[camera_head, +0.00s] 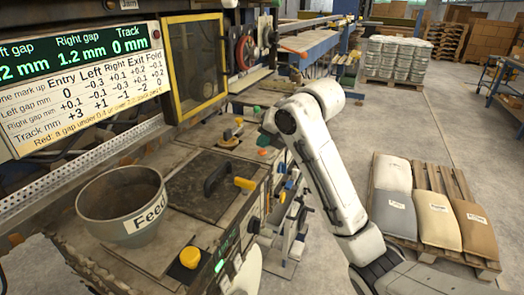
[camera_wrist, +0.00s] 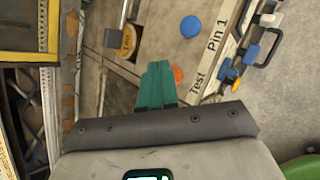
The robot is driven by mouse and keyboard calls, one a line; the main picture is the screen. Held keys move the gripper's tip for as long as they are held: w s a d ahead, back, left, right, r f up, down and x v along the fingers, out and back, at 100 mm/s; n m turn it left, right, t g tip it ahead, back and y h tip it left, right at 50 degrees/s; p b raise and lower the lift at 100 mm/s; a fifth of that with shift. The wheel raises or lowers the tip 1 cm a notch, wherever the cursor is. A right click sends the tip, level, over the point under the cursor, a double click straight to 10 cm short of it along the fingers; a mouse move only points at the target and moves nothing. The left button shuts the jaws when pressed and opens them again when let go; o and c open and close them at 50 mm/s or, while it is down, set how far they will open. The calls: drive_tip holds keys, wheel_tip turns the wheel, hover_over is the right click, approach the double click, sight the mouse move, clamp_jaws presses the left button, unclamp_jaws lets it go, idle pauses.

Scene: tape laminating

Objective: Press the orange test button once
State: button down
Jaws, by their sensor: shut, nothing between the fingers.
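The orange test button (camera_wrist: 179,75) shows in the wrist view just right of my fingertips, partly hidden behind them. The white Test label (camera_wrist: 198,86) is on the panel to its right. My gripper (camera_wrist: 158,66) has teal fingers, shut together with nothing between them. Its tips overlap the button's left edge in the picture; I cannot tell whether they touch it. In the head view, my gripper (camera_head: 264,140) points down over the machine's right end, and a small orange-red spot lies just below the tips.
A blue button (camera_wrist: 190,27), a yellow knob (camera_wrist: 127,42) and the Pin 1 label (camera_wrist: 216,36) are near the fingers. Blue and yellow handles line the panel's right edge. In the head view, a Feed bowl (camera_head: 122,203), a black-handled plate (camera_head: 211,185) and a yellow-framed window (camera_head: 195,62) stand left.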

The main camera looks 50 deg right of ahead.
sight(265, 152)
drive_tip(key=shift+f+b, duration=0.4)
drive_tip(key=shift+f, duration=0.2)
idle(0.6)
drive_tip(key=shift+r, duration=0.15)
drive_tip(key=shift+r+p, duration=0.7)
drive_tip(key=shift+r, duration=0.15)
drive_tip(key=shift+r, duration=0.1)
drive_tip(key=shift+r+p, duration=1.9)
drive_tip(key=shift+r, duration=0.6)
drive_tip(key=shift+f, duration=0.15)
